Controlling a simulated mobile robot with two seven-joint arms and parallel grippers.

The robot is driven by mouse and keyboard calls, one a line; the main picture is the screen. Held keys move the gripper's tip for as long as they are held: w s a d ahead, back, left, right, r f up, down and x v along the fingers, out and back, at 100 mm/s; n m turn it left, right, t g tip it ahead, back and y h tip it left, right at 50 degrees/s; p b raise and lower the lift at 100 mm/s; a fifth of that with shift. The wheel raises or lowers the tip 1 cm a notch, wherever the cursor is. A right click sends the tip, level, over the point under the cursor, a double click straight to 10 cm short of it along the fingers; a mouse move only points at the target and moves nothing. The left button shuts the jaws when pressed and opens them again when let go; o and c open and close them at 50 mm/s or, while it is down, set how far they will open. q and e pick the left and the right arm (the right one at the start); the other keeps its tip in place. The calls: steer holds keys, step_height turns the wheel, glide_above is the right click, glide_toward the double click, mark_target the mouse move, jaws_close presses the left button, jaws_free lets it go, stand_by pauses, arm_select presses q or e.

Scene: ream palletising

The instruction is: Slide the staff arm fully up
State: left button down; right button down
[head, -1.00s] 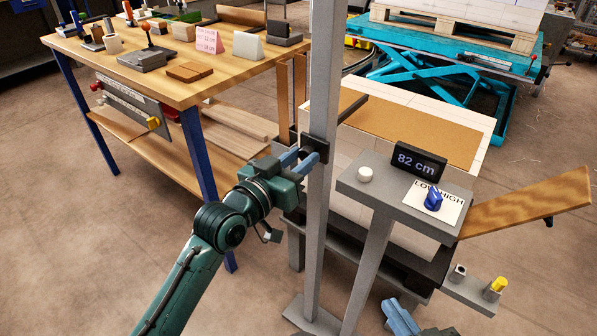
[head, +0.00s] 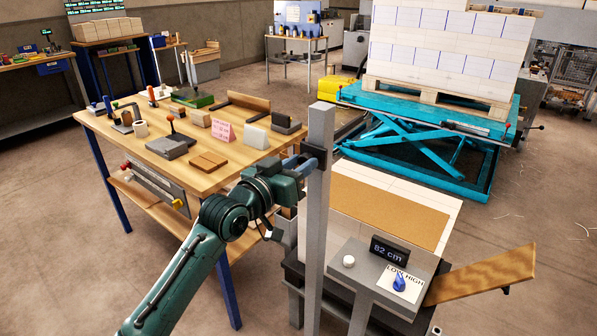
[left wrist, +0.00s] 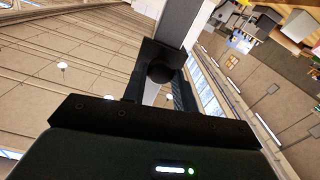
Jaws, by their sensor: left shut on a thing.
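The staff (head: 316,230) is a tall grey upright post in the middle of the head view. Its arm's dark sliding collar (head: 316,152) sits a little below the post's top end, with some bare post above it. My left gripper (head: 304,162) comes from the left and is shut on the staff arm. In the left wrist view a dark round knob (left wrist: 160,72) lies between my left gripper's fingers (left wrist: 160,88), with the grey post behind it. How the far side of the staff arm extends is hidden. My right gripper is out of view.
A grey console (head: 372,280) with a display reading 82 cm, a white button and a blue LOW/HIGH knob stands right of the post. A wooden workbench (head: 215,185) with tools is at left. A turquoise lift table (head: 430,115) bears a loaded pallet behind.

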arm_select(q)
steer(key=shift+r, duration=0.75)
steer(key=c, duration=1.5)
jaws_free()
steer(key=shift+r, duration=0.1)
steer(key=o, duration=0.4)
steer(key=shift+f, duration=0.2)
steer(key=shift+s+f, duration=0.1)
steer(key=shift+s+a, duration=0.2)
steer(key=b+v, duration=0.1)
steer(key=v, duration=1.1)
steer(key=shift+s+a+b, duration=0.15)
steer(key=shift+s+b, duration=0.05)
steer(key=shift+b, duration=0.15)
